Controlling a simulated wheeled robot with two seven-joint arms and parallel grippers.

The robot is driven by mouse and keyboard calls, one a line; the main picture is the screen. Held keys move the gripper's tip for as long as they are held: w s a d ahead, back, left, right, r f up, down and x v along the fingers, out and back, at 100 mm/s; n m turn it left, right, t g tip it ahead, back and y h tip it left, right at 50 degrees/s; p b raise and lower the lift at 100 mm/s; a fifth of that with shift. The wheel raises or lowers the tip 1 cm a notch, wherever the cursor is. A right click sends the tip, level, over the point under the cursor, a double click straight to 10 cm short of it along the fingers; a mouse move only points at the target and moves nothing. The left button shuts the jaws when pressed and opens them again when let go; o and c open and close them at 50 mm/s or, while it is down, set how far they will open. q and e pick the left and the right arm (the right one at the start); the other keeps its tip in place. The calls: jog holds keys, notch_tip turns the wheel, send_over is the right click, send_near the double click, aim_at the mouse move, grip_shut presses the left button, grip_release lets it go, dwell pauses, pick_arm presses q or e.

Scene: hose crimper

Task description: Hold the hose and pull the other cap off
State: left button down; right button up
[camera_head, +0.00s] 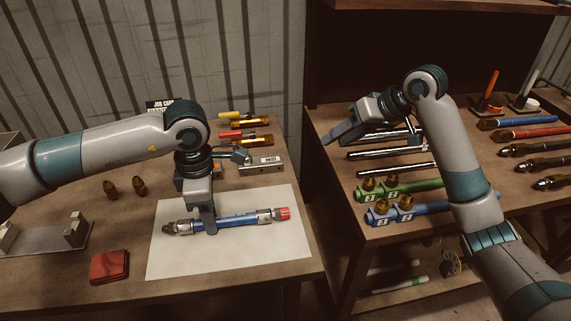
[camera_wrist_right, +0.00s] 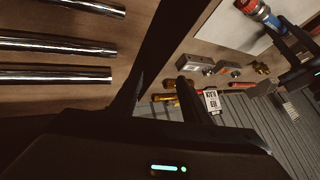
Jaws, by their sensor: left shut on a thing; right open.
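A blue hose (camera_head: 238,220) with metal fittings lies on the white sheet (camera_head: 165,262) on the left table. A red cap (camera_head: 283,213) is on its right end. Its left end shows a dark metal fitting (camera_head: 172,228) with no red cap visible. My left gripper (camera_head: 208,226) points down and is shut on the hose left of its middle. My right gripper (camera_head: 333,138) is open and empty, up and to the right of the hose, near the gap between the tables. In the right wrist view the capped hose end (camera_wrist_right: 250,8) shows at the top.
A red folded cloth (camera_head: 109,266) and a metal stand (camera_head: 45,237) lie left of the sheet. Two brass fittings (camera_head: 139,186) stand behind them. The right table holds metal rods (camera_head: 378,154), green (camera_head: 400,190) and blue (camera_head: 425,208) holders and several hoses.

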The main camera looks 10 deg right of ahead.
jog(key=s+a+n+g, duration=0.3)
jog(key=a+n, duration=0.3)
jog(key=a, duration=0.5)
jog(key=n+g, duration=0.3)
jog(key=n, duration=0.2)
send_over(286, 209)
jog(key=w+a, duration=0.3)
jog(key=f, duration=0.1)
jog(key=shift+s+a+r+n+g+h, duration=0.15)
jog(key=shift+s+n+h, duration=0.35)
jog(key=shift+n+h, duration=0.1)
jog(key=shift+s+a+r+n+g+h, duration=0.15)
jog(key=shift+s+n+h, duration=0.35)
jog(key=shift+h, duration=0.1)
jog(key=d+r+n+h, duration=0.1)
jog(key=r, duration=0.1)
jog(key=s+d+r+n+t+h, duration=0.1)
jog(key=d+r+h, duration=0.1)
jog(key=shift+d, duration=0.25)
jog(key=shift+f, duration=0.1)
jog(key=shift+f, duration=5.95)
